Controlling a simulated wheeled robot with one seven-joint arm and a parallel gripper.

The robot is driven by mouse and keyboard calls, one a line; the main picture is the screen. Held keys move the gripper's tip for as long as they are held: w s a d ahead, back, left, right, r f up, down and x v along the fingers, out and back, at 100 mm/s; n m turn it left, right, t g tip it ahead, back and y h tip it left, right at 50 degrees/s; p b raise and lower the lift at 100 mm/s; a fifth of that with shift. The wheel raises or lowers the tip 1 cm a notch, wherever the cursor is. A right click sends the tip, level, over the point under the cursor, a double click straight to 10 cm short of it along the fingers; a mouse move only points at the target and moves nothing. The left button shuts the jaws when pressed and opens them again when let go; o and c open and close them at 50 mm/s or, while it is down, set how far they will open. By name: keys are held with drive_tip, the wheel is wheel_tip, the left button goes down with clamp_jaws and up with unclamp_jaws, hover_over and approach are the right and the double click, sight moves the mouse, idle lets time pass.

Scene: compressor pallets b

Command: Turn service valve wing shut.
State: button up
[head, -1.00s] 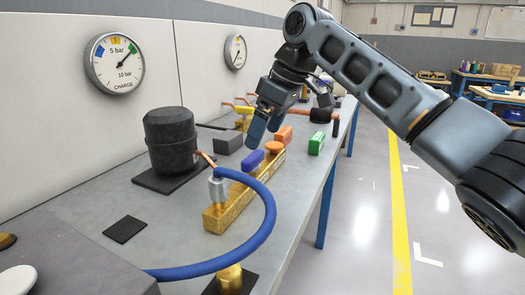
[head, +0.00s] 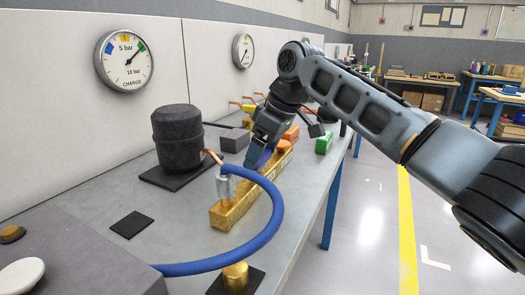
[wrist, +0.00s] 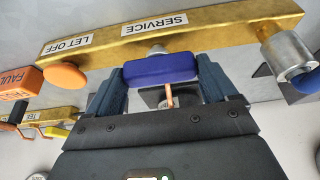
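The service valve wing is a blue block (wrist: 160,69) on a short stem at the brass manifold bar (wrist: 215,27), beside the label SERVICE (wrist: 160,24). Its long side runs along the bar. In the head view the wing (head: 266,156) is mostly hidden by my gripper (head: 262,158). In the wrist view my gripper (wrist: 161,77) has its fingers apart, one at each end of the wing. The fingertips are very close to the wing's ends; I cannot tell whether they touch or press on it.
An orange round knob (wrist: 65,79) is beside the label LET OFF. A silver fitting (head: 224,186) with a blue hose (head: 278,215) is at the bar's near end. A black compressor (head: 177,138) stands left, and a green block (head: 323,143) lies right.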

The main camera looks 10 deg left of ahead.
drive_tip(key=c, duration=0.5)
drive_tip(key=shift+r+m+p, duration=0.15)
drive_tip(key=shift+m+p, duration=0.15)
drive_tip(key=shift+p, duration=0.5)
drive_tip(key=m+p, duration=0.2)
drive_tip(key=p, duration=0.1)
drive_tip(key=shift+s+a+r+t+h, duration=0.1)
drive_tip(key=shift+s+r+t+h, duration=0.05)
drive_tip(key=shift+t+h, duration=0.2)
drive_tip(key=m+p, duration=0.2)
drive_tip(key=p, duration=0.2)
drive_tip(key=m+t+h+p, duration=0.1)
drive_tip(key=m+p, duration=0.2)
drive_tip(key=p, duration=0.1)
drive_tip(key=shift+s+a+t, duration=0.1)
drive_tip(key=shift+t, duration=0.15)
drive_tip(key=m+h+p, duration=0.1)
drive_tip(key=m+p, duration=0.1)
drive_tip(key=m+h+p, duration=0.1)
drive_tip(key=m, duration=0.2)
drive_tip(key=shift+a+t+p, duration=0.15)
drive_tip(key=shift+t+p, duration=0.15)
drive_tip(key=shift+p, duration=0.05)
drive_tip(key=m, duration=0.1)
drive_tip(key=m+h, duration=0.1)
drive_tip(key=m, duration=0.1)
drive_tip(key=m+h+p, duration=0.1)
drive_tip(key=m, duration=0.1)
drive_tip(key=shift+f, duration=0.3)
drive_tip(key=shift+m, duration=0.3)
